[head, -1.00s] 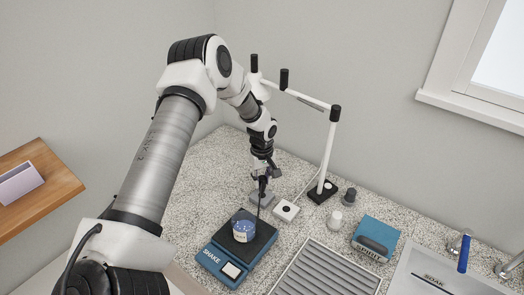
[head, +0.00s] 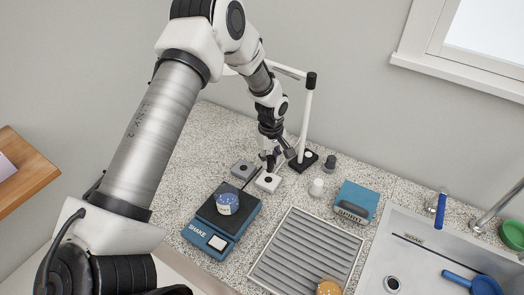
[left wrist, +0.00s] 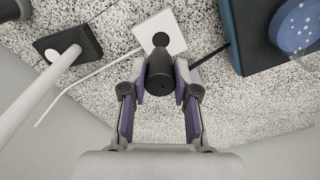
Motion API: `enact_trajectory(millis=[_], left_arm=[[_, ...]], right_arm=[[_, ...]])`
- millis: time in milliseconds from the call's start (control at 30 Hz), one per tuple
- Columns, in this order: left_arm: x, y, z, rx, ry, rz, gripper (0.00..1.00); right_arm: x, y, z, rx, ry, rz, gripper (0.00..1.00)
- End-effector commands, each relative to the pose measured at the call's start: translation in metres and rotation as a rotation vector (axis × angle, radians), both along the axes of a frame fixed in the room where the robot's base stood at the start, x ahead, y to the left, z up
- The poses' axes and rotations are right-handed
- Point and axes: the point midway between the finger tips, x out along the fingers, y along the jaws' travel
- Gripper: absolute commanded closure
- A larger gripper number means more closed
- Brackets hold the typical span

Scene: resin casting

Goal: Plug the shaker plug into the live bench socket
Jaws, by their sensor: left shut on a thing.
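My left gripper (head: 269,157) points down and is shut on the dark shaker plug (left wrist: 160,74), seen between its fingers in the left wrist view. A black cord runs from the plug's side towards the blue shaker (head: 195,238). A white cable leaves this block. A grey socket block (head: 241,169) sits just left of it. My right gripper is out of view.
A lamp stand with a dark base (head: 304,161) rises close to the right of the gripper. A speckled cup (head: 227,204) stands on the shaker. A ribbed tray (head: 262,267), a blue SPIRIT box (head: 357,200) and a sink (head: 367,278) lie to the right.

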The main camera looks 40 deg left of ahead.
Motion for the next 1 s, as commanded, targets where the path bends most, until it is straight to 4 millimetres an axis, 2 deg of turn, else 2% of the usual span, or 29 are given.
enact_trajectory(millis=[233, 600, 1000], left_arm=[[0.0, 0.0, 0.003, 0.0, 0.001, -0.004, 1.0], [0.0, 0.001, -0.04, 0.0, 0.001, -0.006, 1.0], [0.0, 0.001, -0.042, 0.0, 0.0, -0.005, 1.0]], right_arm=[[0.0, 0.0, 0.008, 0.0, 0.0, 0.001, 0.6], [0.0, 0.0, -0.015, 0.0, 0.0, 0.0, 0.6], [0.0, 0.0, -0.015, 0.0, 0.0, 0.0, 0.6]])
